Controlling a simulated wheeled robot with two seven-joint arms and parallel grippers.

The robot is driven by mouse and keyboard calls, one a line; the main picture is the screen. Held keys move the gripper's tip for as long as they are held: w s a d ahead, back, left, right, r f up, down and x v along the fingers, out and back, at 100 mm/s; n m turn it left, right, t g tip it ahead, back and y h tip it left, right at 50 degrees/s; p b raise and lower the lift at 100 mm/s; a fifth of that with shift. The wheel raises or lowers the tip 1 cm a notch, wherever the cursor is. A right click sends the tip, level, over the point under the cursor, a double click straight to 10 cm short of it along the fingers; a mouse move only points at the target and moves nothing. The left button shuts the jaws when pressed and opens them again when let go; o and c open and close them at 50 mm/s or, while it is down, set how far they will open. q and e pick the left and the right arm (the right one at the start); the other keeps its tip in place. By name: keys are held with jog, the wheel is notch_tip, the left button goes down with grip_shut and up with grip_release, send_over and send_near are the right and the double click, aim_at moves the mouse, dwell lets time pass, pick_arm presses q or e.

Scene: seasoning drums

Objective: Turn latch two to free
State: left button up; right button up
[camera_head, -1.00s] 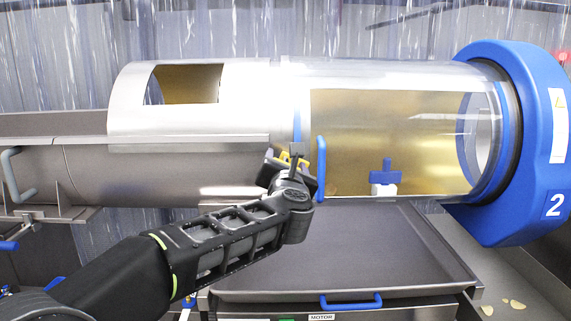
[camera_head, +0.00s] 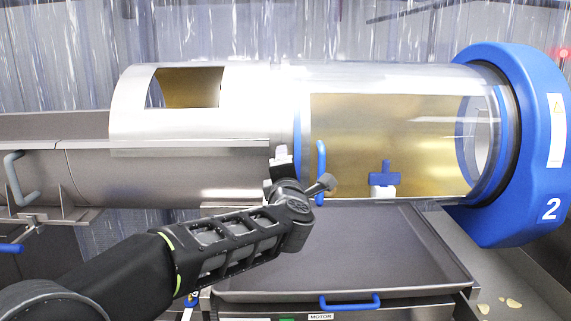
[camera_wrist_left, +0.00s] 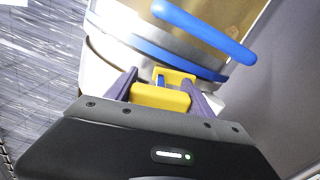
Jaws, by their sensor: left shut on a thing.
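My left gripper (camera_head: 283,172) is at the joint between the metal drum section and the clear drum section, low on the seam. In the left wrist view its two dark purple fingers (camera_wrist_left: 164,88) are shut on a yellow latch (camera_wrist_left: 160,97) with a small blue part between them, beside the blue ring of the drum. In the head view the wrist hides the latch. A blue T-shaped latch on a white base (camera_head: 385,178) shows low on the clear drum (camera_head: 345,130), apart from the gripper. My right gripper is not seen.
A blue handle (camera_head: 320,172) stands close right of the gripper. A blue end ring marked 2 (camera_head: 538,150) is at the right. A grey tray (camera_head: 400,265) with a blue handle (camera_head: 350,303) lies below. An open hatch shows in the metal drum (camera_head: 128,125).

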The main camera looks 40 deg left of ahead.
pick_arm(q)
jog(key=shift+m+p, duration=0.4)
jog(key=shift+m, duration=0.8)
jog(key=o, duration=1.4)
jog(key=shift+b+v, duration=0.8)
jog(key=shift+v, duration=3.1)
jog(key=shift+f, duration=0.1)
